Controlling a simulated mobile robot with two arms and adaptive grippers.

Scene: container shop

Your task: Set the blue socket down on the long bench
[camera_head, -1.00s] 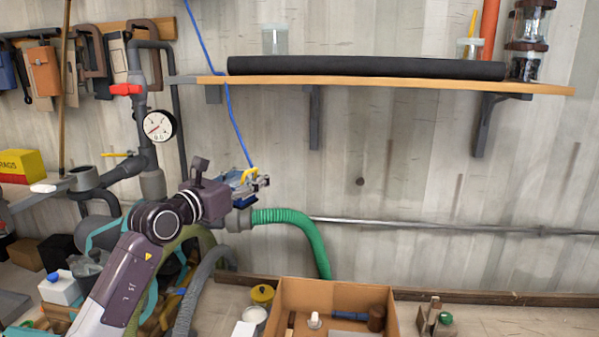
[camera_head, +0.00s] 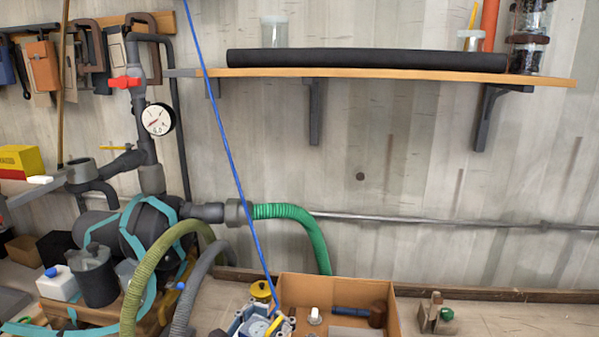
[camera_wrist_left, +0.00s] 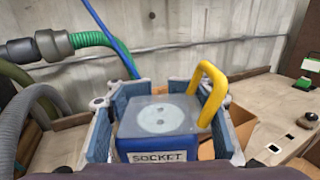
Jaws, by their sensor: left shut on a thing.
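The blue socket (camera_wrist_left: 157,122) is a box with a grey top, a pale round face, a yellow handle and a "SOCKET" label. It sits between the fingers of my left gripper (camera_wrist_left: 155,120) in the left wrist view. My left gripper is shut on it. In the head view the socket (camera_head: 258,328) and my left gripper (camera_head: 262,322) are at the bottom edge, just left of the cardboard box, partly cut off. A blue cable runs up from the socket. The long bench (camera_head: 500,318) lies along the wall below. My right gripper is not in view.
An open cardboard box (camera_head: 393,312) with several items stands on the bench. A small wooden block with a green knob (camera_head: 436,315) is to its right. Hoses and a pump (camera_head: 150,225) crowd the left. The bench at the far right looks clear.

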